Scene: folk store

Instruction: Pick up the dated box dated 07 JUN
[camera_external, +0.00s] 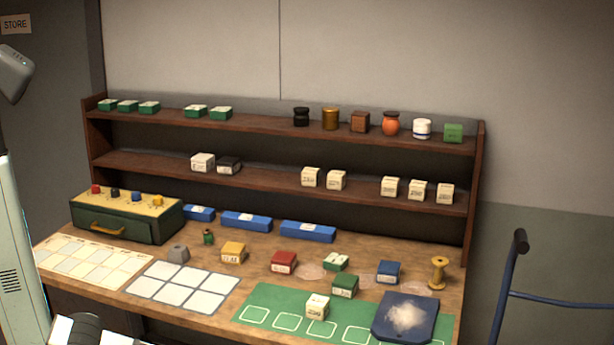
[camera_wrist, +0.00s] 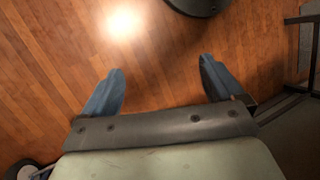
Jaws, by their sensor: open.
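Several small cream boxes with dark print stand on the lower shelf: a pair in the middle (camera_external: 311,178) (camera_external: 336,180) and a group at the right (camera_external: 390,187) (camera_external: 417,190) (camera_external: 445,194). Another cream printed box (camera_external: 318,306) sits on the green mat (camera_external: 262,300) at the bench front. The print is too small to read, so I cannot tell which is dated 07 JUN. In the wrist view my gripper (camera_wrist: 161,66) is open and empty, pointing at a wooden floor, away from every box.
The upper shelf (camera_external: 260,125) holds green boxes and jars. On the bench are a green drawer unit (camera_external: 120,220), blue boxes (camera_external: 308,231), small coloured boxes, a wooden spool (camera_external: 438,272) and a blue tray (camera_external: 390,332) with white fluff. A blue trolley handle (camera_external: 510,280) stands at right.

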